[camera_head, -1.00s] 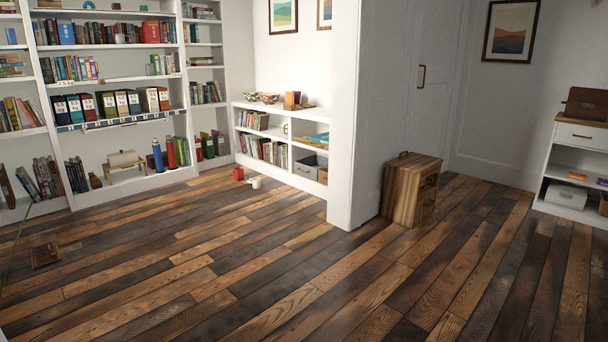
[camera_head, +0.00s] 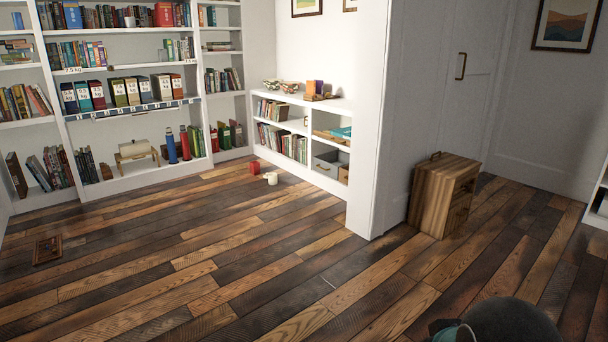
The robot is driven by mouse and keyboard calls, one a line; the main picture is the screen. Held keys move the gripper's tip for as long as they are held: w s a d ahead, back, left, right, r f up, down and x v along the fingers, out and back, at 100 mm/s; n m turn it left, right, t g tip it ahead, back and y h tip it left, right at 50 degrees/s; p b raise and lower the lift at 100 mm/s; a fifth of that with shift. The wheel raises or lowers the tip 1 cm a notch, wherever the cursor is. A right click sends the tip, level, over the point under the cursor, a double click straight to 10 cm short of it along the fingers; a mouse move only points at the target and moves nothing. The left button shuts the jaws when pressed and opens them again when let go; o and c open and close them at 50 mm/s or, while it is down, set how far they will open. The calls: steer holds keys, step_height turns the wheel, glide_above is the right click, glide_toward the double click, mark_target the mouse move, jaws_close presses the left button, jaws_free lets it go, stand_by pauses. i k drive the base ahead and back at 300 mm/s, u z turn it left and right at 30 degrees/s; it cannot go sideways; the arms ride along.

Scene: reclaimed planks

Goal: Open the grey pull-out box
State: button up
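The grey pull-out box (camera_head: 327,164) sits in the lower compartment of the low white shelf unit (camera_head: 316,182), against the far wall left of the partition. It is small and distant, and its front looks flush or nearly flush with the shelf. A dark rounded part with a teal piece, likely my arm, shows at the bottom right edge. My gripper's fingers are not visible, and it is far from the box.
A red mug (camera_head: 253,167) and a white mug (camera_head: 271,178) are on the floor near the low shelf. A wooden cabinet (camera_head: 441,196) stands by the white partition (camera_head: 371,226). A framed picture (camera_head: 47,250) lies on the floor at left. The central plank floor (camera_head: 230,260) is clear.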

mark_target(328, 165)
steer(key=u, duration=0.6)
steer(key=i, duration=4.05)
steer(key=z, duration=1)
steer(key=i, duration=1.45)
steer(key=z, duration=0.55)
